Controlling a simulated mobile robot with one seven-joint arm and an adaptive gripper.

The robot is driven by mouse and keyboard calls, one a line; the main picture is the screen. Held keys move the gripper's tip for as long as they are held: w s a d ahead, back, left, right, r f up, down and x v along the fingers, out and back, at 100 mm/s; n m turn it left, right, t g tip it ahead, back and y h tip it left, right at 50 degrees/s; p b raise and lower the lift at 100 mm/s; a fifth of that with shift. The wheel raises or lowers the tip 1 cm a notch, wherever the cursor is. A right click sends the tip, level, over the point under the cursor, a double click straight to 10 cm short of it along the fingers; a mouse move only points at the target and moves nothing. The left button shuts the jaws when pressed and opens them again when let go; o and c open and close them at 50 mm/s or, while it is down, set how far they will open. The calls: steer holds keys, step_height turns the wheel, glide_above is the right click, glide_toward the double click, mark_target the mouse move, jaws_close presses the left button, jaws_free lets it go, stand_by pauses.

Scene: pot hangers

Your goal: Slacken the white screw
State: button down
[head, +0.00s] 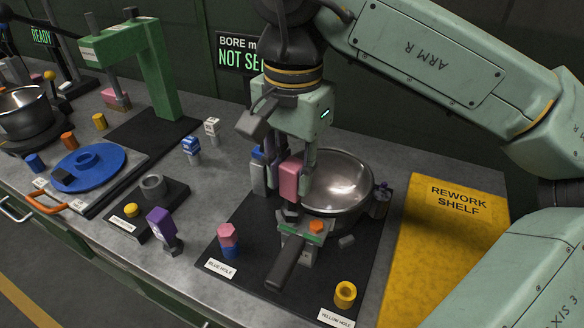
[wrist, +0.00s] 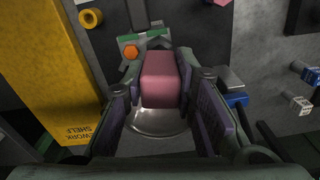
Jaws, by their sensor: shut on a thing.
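A small piece with a white, marked head (head: 212,126) stands on the bench, left of my arm; it fits the white screw. It also shows at the right edge of the wrist view (wrist: 301,105). My gripper (head: 288,182) is well to its right, pointing down, with its fingers shut on a pink block (head: 290,179). In the wrist view the gripper (wrist: 162,88) has a finger on each side of the pink block (wrist: 160,75). The block is above a fixture with an orange knob (head: 316,227) and dark handle. I cannot tell whether the block touches the fixture.
A steel bowl (head: 338,182) stands close behind the gripper. A blue-headed piece (head: 191,146) and a purple-headed piece (head: 161,221) stand to the left. A yellow rework shelf (head: 440,240) is at right.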

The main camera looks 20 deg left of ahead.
steer(key=shift+f+b, duration=0.4)
steer(key=shift+f, duration=0.2)
steer(key=n, duration=0.3)
steer(key=shift+n, duration=0.4)
steer(key=n, duration=1.1)
steer(key=shift+m, duration=0.6)
